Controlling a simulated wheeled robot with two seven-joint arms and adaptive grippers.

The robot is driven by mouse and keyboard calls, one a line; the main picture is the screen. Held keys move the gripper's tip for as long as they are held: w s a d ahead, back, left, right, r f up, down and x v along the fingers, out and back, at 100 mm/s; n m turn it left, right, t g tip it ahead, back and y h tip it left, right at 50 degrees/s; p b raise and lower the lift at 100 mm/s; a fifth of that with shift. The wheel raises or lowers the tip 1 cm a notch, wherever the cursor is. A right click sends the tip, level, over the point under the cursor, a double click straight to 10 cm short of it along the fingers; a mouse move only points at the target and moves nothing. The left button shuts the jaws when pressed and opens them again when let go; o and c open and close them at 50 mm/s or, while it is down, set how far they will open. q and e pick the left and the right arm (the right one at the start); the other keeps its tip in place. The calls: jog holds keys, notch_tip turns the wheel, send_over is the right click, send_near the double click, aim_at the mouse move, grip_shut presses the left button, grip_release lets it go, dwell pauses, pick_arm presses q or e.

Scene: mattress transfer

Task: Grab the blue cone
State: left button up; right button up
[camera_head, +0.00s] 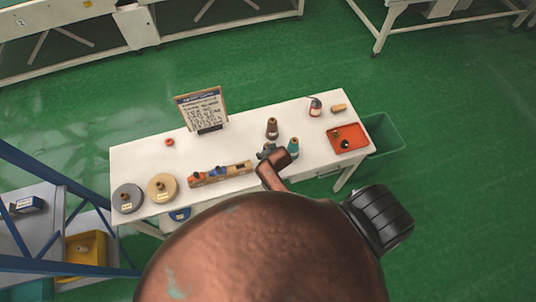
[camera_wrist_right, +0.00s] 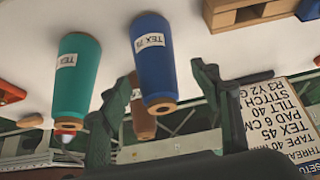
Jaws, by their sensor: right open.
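The blue cone (camera_wrist_right: 153,60), with a white label, shows in the right wrist view, where the picture looks upside down. My right gripper (camera_wrist_right: 162,80) is open, one dark finger on each side of the blue cone in the picture. I cannot tell whether they touch it. In the head view my right gripper (camera_head: 267,152) is at the table's middle and the blue cone cannot be made out. A teal cone (camera_head: 293,146) stands just right of it, also in the wrist view (camera_wrist_right: 77,70). A brown cone (camera_head: 271,128) is behind. My left gripper is not in view.
The white table (camera_head: 140,155) also bears a sign board (camera_head: 202,106), a wooden rack (camera_head: 220,174) with small items, two round discs at left and a red tray (camera_head: 348,138) at right. A green bin (camera_head: 384,134) stands beyond the right end.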

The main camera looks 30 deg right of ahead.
jog(key=shift+d+p+x, duration=0.15)
jog(key=shift+p+x, duration=0.05)
jog(key=shift+x, duration=1.15)
jog(key=shift+d+p+x, duration=0.2)
jog(key=shift+x, duration=1.15)
jog(key=shift+s, duration=0.1)
jog(key=shift+r, duration=0.1)
jog(key=c, duration=1.5)
